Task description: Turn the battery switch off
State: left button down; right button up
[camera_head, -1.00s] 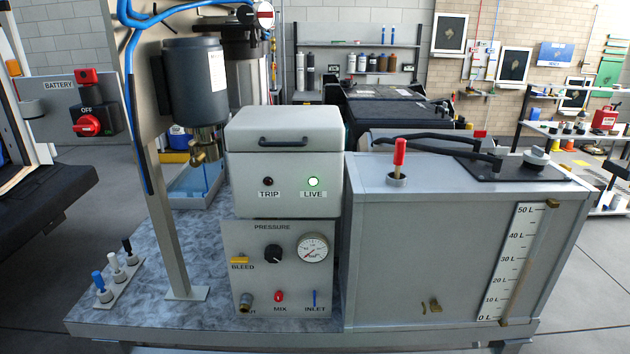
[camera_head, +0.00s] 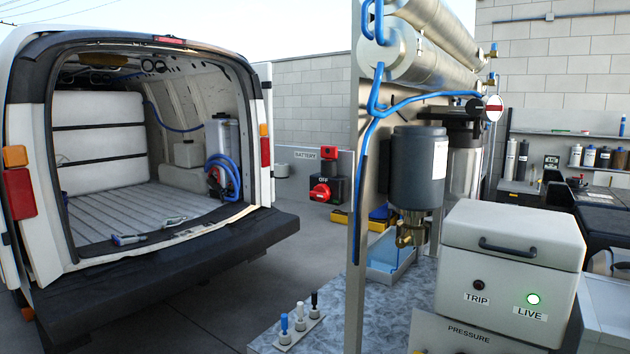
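The battery switch (camera_head: 321,191) is a red rotary knob on a dark box, fixed to a grey panel (camera_head: 288,172) marked BATTERY. The box carries the word OFF above the knob; I cannot tell the knob's exact setting at this size. A smaller red part (camera_head: 329,152) sits above it. The switch is near the middle of the head view, between the van and the bench's upright post. Neither of my grippers is in view.
An open van (camera_head: 130,140) stands at left, its rear bumper (camera_head: 180,275) jutting out. A metal post (camera_head: 356,215) rises right of the switch. The bench holds a control box (camera_head: 515,240) with its LIVE light green and several small valves (camera_head: 300,318). Floor shows between van and bench.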

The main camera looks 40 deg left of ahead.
aim_at(322, 193)
jog(key=u, duration=0.95)
jog(key=i+l+u, duration=0.1)
jog(key=i+u, duration=0.3)
jog(key=i+l+u, duration=0.2)
jog(key=i+u, duration=0.2)
jog(key=i, duration=0.1)
